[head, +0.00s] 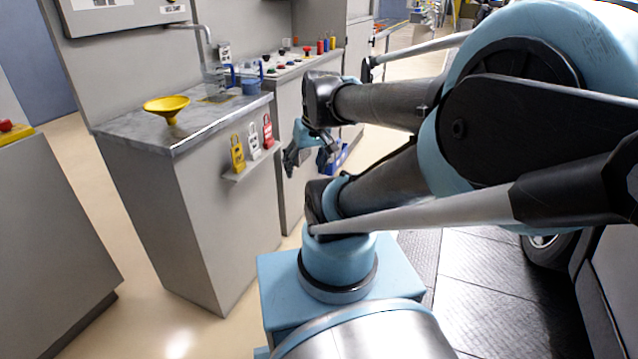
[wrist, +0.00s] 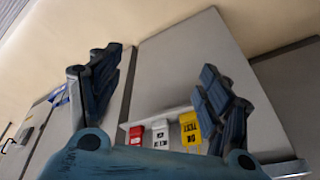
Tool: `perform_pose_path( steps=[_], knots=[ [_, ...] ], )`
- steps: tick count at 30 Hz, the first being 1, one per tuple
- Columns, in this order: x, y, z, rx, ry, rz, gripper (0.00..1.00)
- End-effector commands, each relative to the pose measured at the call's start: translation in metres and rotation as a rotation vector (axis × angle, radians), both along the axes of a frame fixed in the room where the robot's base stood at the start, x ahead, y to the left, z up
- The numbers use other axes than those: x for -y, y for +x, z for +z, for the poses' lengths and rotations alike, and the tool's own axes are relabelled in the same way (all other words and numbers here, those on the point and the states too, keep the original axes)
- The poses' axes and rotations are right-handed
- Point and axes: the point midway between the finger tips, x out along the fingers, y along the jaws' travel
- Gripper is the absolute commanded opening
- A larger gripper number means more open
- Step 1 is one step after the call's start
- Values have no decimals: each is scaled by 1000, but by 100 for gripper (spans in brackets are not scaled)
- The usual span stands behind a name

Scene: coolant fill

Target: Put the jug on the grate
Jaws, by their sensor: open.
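A small blue vessel (head: 250,87), which looks like the jug, stands at the back right of the grey counter, near the tap. Blue upright parts show beside it; I cannot tell whether they belong to it. A dark grate (head: 216,98) lies on the counter under the tap, just left of the blue vessel. My gripper (head: 307,163) is open and empty, in front of the cabinets, lower than the counter top and right of it. In the wrist view my gripper's fingers (wrist: 158,75) are spread apart. The jug and grate are not in the wrist view.
A yellow funnel (head: 167,107) stands on the counter's left part. Yellow, white and red padlock-like tags (head: 252,143) stand on a small shelf on the cabinet side; they also show in the wrist view (wrist: 160,131). A button panel (head: 290,62) is beyond the counter.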

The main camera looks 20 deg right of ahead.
Motion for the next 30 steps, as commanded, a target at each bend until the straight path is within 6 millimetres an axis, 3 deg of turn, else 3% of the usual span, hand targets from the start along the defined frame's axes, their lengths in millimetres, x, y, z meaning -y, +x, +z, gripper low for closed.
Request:
perform_pose_path(
  steps=[3, 9, 25, 30],
  knots=[
    [17, -29, -18, -53, -44, -69, 71],
    [28, -53, -31, -96, -84, -131, 71],
    [29, -54, -32, -100, -87, -137, 71],
    [29, -45, -36, -111, -88, -136, 71]
  ],
)
